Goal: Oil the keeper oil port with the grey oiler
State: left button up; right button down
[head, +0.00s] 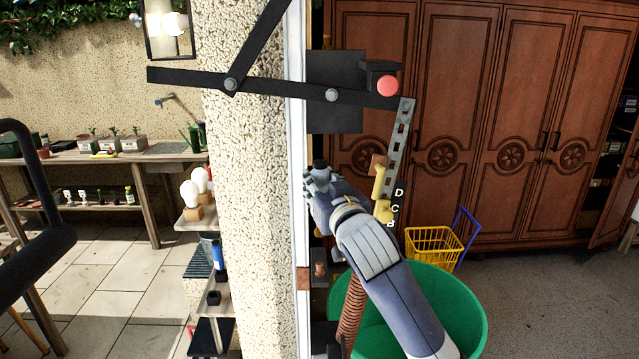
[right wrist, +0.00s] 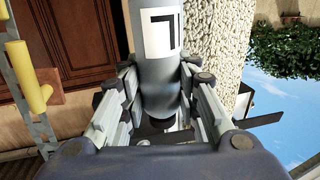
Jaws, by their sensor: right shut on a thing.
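My right gripper (head: 320,178) is in the middle of the head view, at the white door-frame edge. In the right wrist view its fingers are shut around the grey oiler (right wrist: 155,75), a grey cylinder with a white label. In the head view the hand mostly hides the oiler. A copper-coloured fitting (head: 320,268) sits on a dark bracket below the hand. A copper-coloured plate (head: 377,163) is behind the yellow handle to the right. I cannot tell which part is the keeper oil port. My left gripper is not in view.
A black linkage (head: 280,86) with a red knob (head: 387,86) crosses above the hand. A slotted strip (head: 399,145) with letters B, C, D hangs at right, beside a yellow handle (head: 379,182). Below are a green tub (head: 455,305) and yellow basket (head: 433,245). Shelves stand left.

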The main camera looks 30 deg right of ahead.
jog(key=shift+r, duration=0.15)
notch_tip(320, 180, down, 3)
jog(key=shift+r+b, duration=0.2)
jog(key=shift+b, duration=0.65)
jog(key=shift+f+b, duration=1.3)
jog(key=shift+f, duration=0.7)
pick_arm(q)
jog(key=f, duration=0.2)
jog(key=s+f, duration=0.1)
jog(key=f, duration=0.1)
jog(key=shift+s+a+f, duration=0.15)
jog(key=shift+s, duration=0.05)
pick_arm(e)
jog(key=shift+f, duration=0.15)
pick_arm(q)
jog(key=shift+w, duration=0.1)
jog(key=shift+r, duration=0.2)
pick_arm(e)
jog(key=shift+f, duration=0.3)
pick_arm(q)
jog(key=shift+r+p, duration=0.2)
jog(key=shift+p, duration=0.2)
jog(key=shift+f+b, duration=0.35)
pick_arm(e)
jog(key=shift+f, duration=0.5)
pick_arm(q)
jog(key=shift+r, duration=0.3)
pick_arm(e)
jog(key=shift+a+f, duration=0.1)
